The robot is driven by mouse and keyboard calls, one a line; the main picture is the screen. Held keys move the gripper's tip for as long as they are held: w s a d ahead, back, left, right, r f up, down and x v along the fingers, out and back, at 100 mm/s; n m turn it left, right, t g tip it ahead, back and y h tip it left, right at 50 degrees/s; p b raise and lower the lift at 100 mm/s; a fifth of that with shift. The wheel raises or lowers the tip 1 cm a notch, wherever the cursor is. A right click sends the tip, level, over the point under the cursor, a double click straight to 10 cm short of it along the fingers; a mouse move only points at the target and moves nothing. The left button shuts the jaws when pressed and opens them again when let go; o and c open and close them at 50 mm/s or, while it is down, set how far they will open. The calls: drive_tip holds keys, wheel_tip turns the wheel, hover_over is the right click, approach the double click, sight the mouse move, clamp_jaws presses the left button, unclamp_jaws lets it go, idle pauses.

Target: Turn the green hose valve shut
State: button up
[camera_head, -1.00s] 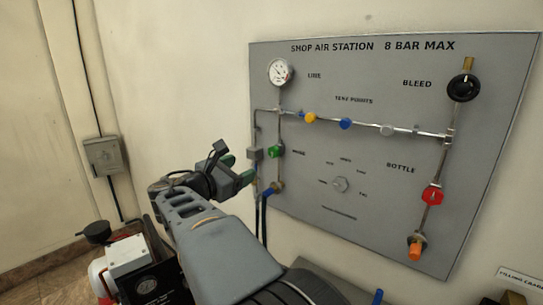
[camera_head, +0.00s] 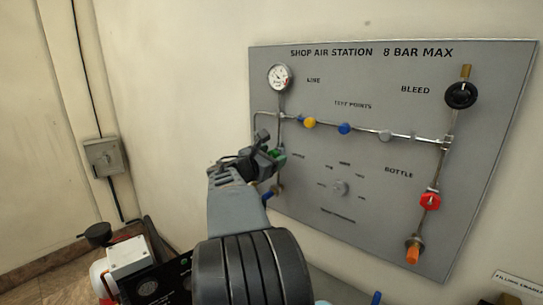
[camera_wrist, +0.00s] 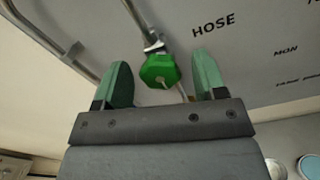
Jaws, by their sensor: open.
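The green hose valve (camera_wrist: 159,70) shows in the wrist view as a bright green knob on a metal pipe, left of the word HOSE. My gripper (camera_wrist: 161,82) is open, with one green fingertip on each side of the knob. A gap shows between the knob and each finger. I cannot tell how deep the knob lies between them. In the head view my gripper (camera_head: 274,155) is at the panel's left part and mostly covers the valve.
The grey panel (camera_head: 390,235) carries a gauge (camera_head: 279,78), yellow and blue test points, a black bleed knob (camera_head: 461,95) and a red bottle valve (camera_head: 430,200). A thin pipe runs beside my gripper. A grey box (camera_head: 104,156) hangs on the left wall.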

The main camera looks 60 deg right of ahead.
drive_tip(key=shift+c, duration=0.4)
drive_tip(key=c, duration=0.9)
drive_tip(key=shift+o, duration=0.2)
